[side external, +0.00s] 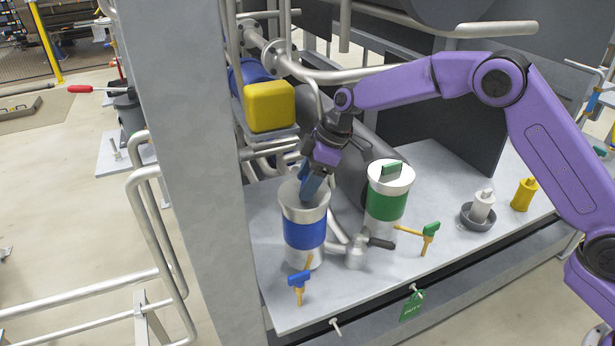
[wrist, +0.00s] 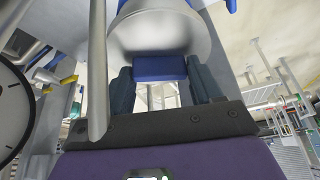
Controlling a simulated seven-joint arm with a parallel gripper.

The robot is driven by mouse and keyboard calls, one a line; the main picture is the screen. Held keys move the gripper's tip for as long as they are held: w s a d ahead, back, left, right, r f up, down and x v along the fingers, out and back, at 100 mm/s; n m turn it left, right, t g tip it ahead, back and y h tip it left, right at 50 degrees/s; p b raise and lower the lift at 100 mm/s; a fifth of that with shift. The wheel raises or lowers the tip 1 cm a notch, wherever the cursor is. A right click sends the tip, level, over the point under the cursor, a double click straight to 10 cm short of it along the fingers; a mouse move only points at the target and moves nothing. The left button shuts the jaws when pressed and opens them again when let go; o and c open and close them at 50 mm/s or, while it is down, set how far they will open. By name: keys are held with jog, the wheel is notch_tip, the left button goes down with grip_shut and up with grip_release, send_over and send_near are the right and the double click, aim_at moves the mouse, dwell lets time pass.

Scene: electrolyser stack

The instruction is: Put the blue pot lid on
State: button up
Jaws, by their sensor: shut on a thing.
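The blue-banded pot (side external: 304,236) stands upright at the left end of the grey bench. My gripper (side external: 313,188) points down at its mouth, with its fingers at the top of the pot. In the wrist view my gripper (wrist: 161,74) has a finger on each side of the blue lid handle (wrist: 160,67) and is shut on it. My fingers hide part of the pot's mouth, so I cannot tell whether the lid sits flat on the rim.
A green-banded pot (side external: 385,207) with a green-handled lid stands to the right. A white part in a grey dish (side external: 479,218) and a yellow part (side external: 524,194) are farther right. Pipes run behind.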

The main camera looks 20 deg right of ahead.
jog(key=shift+f, duration=0.6)
jog(key=o, duration=1.4)
jog(key=shift+f, duration=0.1)
jog(key=v, duration=1.7)
jog(key=shift+d+r, duration=0.1)
jog(key=shift+r, duration=0.15)
jog(key=s+d+f+m+g+h, duration=0.1)
jog(key=s, duration=1)
jog(key=s+d+f+g+h, duration=0.1)
jog(key=s+f, duration=0.1)
jog(key=s, duration=0.9)
jog(key=s+d+f, duration=0.2)
jog(key=s+d, duration=0.2)
jog(key=s, duration=0.2)
jog(key=s+d+f+h, duration=0.1)
jog(key=s+d+f, duration=0.1)
jog(key=s+d, duration=0.2)
jog(key=s+d+f+h, duration=0.1)
jog(key=s+d, duration=0.4)
jog(key=s, duration=0.3)
jog(key=shift+d+f+m+t, duration=0.1)
jog(key=shift+f+m+t, duration=0.2)
jog(key=shift+f, duration=0.1)
